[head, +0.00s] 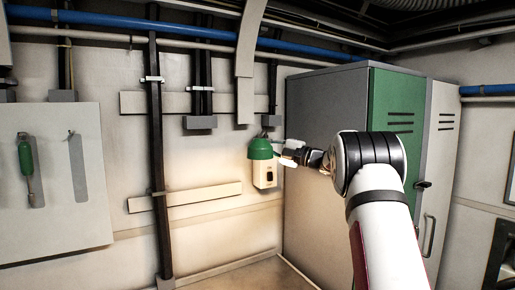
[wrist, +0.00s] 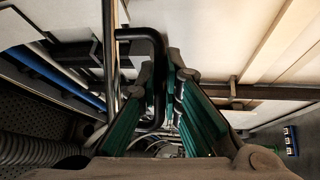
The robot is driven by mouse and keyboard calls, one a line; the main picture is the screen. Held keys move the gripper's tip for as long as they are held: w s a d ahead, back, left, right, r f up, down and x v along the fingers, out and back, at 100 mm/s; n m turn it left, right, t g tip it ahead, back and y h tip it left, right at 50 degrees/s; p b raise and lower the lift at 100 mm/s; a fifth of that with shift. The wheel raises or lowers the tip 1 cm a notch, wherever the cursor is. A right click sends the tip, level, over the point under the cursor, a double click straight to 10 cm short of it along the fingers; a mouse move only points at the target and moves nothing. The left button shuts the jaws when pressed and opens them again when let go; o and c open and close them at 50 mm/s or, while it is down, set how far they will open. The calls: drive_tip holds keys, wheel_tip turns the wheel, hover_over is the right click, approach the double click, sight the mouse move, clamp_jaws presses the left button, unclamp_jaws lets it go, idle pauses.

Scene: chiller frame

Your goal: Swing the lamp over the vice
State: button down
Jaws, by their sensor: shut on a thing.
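A green lamp shade (head: 261,149) hangs by the wall left of the tall cabinet, with a cream box just under it. My gripper (head: 292,152) reaches in from the right, beside the shade; its fingertips are small and hard to make out there. In the wrist view my gripper's green-sided fingers (wrist: 165,75) are closed around a black bent bar (wrist: 158,45), which looks like the lamp's handle or arm. How the bar joins the shade is hidden. I cannot make out a vice in either view.
A tall grey cabinet with a green door (head: 393,130) stands close to my arm on the right. A dark vertical post (head: 158,160) and wall rails are left of the lamp. A tool board (head: 60,180) hangs far left. Blue pipes run overhead.

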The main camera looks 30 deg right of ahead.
idle(0.4)
drive_tip(key=c, duration=1.7)
unclamp_jaws()
drive_tip(key=shift+s+d, duration=0.1)
drive_tip(key=v, duration=0.7)
drive_tip(key=shift+s+d, duration=0.1)
drive_tip(key=shift+d, duration=0.05)
drive_tip(key=shift+f, duration=0.1)
